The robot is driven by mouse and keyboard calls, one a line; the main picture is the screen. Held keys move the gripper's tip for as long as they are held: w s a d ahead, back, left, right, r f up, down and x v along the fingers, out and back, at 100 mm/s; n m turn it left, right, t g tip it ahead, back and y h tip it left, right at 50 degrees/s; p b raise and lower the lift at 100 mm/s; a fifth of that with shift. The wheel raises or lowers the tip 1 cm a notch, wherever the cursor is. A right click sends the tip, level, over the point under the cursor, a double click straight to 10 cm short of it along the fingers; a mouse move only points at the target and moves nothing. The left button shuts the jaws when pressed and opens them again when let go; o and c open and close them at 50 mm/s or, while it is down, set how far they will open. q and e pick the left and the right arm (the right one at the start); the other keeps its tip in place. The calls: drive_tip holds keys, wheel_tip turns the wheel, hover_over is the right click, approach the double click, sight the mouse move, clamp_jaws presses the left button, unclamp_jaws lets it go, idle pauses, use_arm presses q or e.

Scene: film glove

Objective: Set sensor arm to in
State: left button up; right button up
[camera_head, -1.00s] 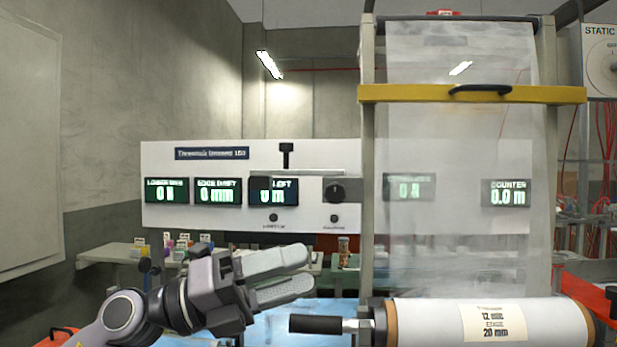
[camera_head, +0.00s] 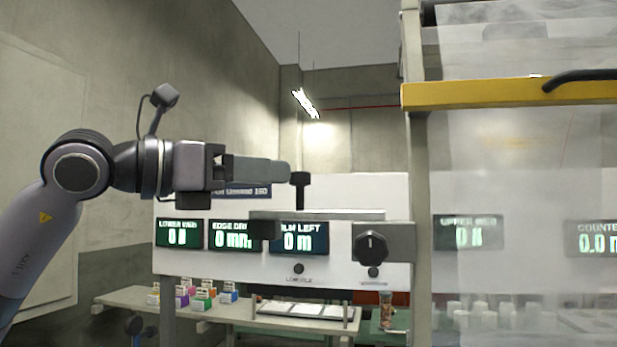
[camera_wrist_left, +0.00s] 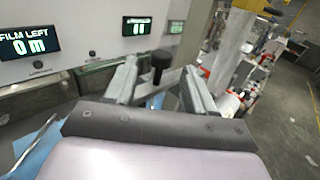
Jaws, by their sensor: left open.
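The sensor arm appears to be the grey horizontal bar (camera_head: 335,214) in front of the white panel, with an upright black knob (camera_head: 300,190) at its top. My left gripper (camera_head: 282,172) is level in the head view, its fingertips right beside the knob's head. In the left wrist view its two fingers (camera_wrist_left: 160,85) are apart, and the black knob (camera_wrist_left: 158,62) shows between their tips. I cannot tell whether either finger touches it. The gripper holds nothing. My right gripper is in neither view.
The white panel (camera_head: 180,262) carries green displays and a black dial (camera_head: 371,246). A yellow bar (camera_head: 480,95) and clear film hang at the right. Small coloured boxes (camera_head: 203,298) stand on a bench below. The space left of the panel is free.

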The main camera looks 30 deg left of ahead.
sight(294, 174)
use_arm(q)
drive_tip(key=p+x, duration=0.1)
drive_tip(key=x, duration=0.4)
drive_tip(key=shift+d+r, duration=0.1)
drive_tip(key=shift+d, duration=0.05)
drive_tip(key=shift+w+d+p, duration=0.25)
drive_tip(key=shift+w+p, duration=0.05)
drive_tip(key=shift+w, duration=0.15)
drive_tip(key=shift+c, duration=0.3)
clamp_jaws()
